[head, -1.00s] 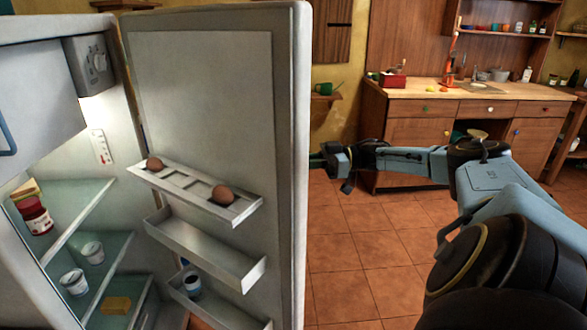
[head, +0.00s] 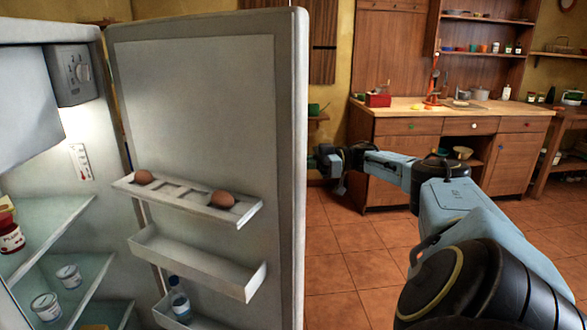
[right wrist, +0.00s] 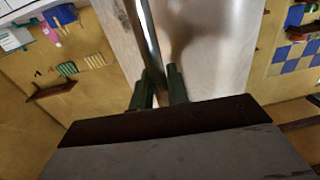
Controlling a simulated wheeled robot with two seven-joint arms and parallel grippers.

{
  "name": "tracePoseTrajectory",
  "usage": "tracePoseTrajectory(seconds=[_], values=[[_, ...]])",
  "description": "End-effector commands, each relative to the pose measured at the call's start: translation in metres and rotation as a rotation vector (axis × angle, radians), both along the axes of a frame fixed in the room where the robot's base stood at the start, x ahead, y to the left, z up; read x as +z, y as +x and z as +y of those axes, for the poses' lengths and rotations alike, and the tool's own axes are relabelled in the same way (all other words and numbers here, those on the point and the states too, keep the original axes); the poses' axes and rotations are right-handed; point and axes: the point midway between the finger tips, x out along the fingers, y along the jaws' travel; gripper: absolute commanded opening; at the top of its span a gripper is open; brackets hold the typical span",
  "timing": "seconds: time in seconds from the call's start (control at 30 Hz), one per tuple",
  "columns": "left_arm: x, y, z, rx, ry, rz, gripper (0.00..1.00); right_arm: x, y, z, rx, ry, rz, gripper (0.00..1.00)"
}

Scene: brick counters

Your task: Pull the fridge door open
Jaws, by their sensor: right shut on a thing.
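The fridge door (head: 200,90) stands wide open in the head view, with its inner face and door shelves showing. The lit fridge interior (head: 65,165) is at the left. My right arm reaches in from the right, and its gripper (head: 318,162) is at the outer side of the door, partly hidden behind the door's edge. In the right wrist view, the gripper (right wrist: 160,88) is shut on the long metal door handle (right wrist: 150,42), with a finger on each side. My left gripper is not in view.
Eggs (head: 222,199) sit in the top door shelf, and a bottle (head: 179,300) stands in the lowest. Jars and cups stand on the glass shelves (head: 45,230). A wooden counter (head: 440,107) is at the back right. The tiled floor (head: 345,270) right of the door is clear.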

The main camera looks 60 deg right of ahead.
Motion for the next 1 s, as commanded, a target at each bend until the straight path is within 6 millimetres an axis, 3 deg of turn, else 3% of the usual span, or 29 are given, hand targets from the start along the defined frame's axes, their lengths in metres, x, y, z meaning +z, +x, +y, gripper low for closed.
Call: tracePoseTrajectory(seconds=[0.5,0.53,0.63,1.0], values=[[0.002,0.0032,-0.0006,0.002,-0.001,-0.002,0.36,0.0014,0.0002,-0.0017,-0.003,0.001,-0.004,0.0],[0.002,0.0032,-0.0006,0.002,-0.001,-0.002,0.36,0.0014,0.0003,-0.0018,-0.003,0.002,-0.004,0.2],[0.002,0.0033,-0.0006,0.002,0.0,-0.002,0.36,0.0011,0.0001,-0.0017,-0.003,0.001,-0.003,0.33],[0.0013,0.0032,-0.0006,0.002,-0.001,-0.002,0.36,0.0,-0.003,-0.0045,-0.002,-0.001,-0.001,0.35]])
